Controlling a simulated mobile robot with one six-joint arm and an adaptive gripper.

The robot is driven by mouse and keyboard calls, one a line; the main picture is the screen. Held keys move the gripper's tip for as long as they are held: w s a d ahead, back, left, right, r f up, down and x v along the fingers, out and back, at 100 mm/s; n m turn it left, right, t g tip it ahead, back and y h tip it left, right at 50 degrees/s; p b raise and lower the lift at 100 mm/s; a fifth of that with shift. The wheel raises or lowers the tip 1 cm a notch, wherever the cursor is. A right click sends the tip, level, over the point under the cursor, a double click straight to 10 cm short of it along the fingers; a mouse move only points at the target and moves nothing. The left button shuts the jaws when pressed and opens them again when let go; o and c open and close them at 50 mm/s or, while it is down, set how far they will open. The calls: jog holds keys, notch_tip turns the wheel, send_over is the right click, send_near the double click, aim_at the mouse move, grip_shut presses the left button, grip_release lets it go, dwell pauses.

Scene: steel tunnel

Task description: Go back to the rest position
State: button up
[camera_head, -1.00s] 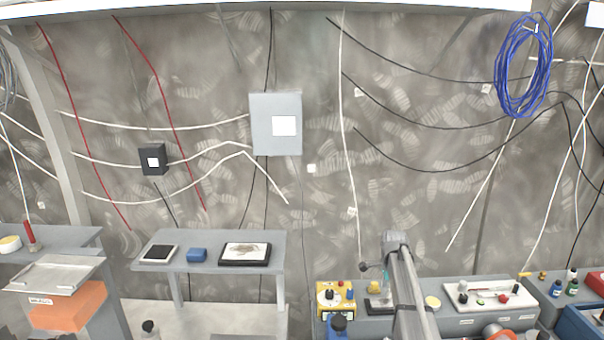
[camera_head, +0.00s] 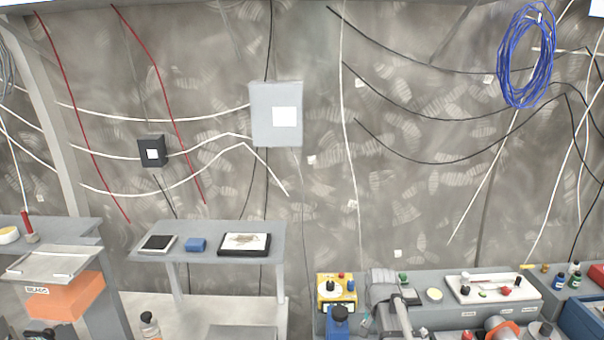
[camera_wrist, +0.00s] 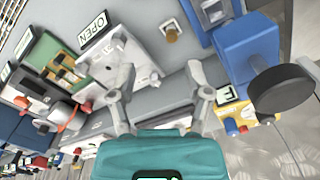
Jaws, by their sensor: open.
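My gripper (camera_wrist: 160,72) shows in the wrist view with its two grey fingers spread apart and nothing between them. Its teal body fills the bottom middle of that view. In the head view my grey arm (camera_head: 400,315) rises from the bottom edge in front of the right-hand bench (camera_head: 455,320). The fingers cannot be made out clearly there. In the wrist view the bench equipment lies beyond the fingers, including a whitish panel (camera_wrist: 113,58) and an "OPEN" sign (camera_wrist: 93,32).
A blue device with a black round top (camera_wrist: 283,92) is right of my gripper in the wrist view. A yellow box (camera_head: 336,290) and a white tray (camera_head: 493,289) stand on the bench. A grey table (camera_head: 205,232) holds a tablet-like item, blue block and framed picture.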

jog(key=s+a+f+n+b, duration=0.1)
jog(key=s+a+n, duration=0.2)
jog(key=s+n, duration=0.3)
jog(key=shift+s+f, duration=0.3)
jog(key=shift+s, duration=1.8)
jog(key=shift+c, duration=0.5)
jog(key=shift+a, duration=0.15)
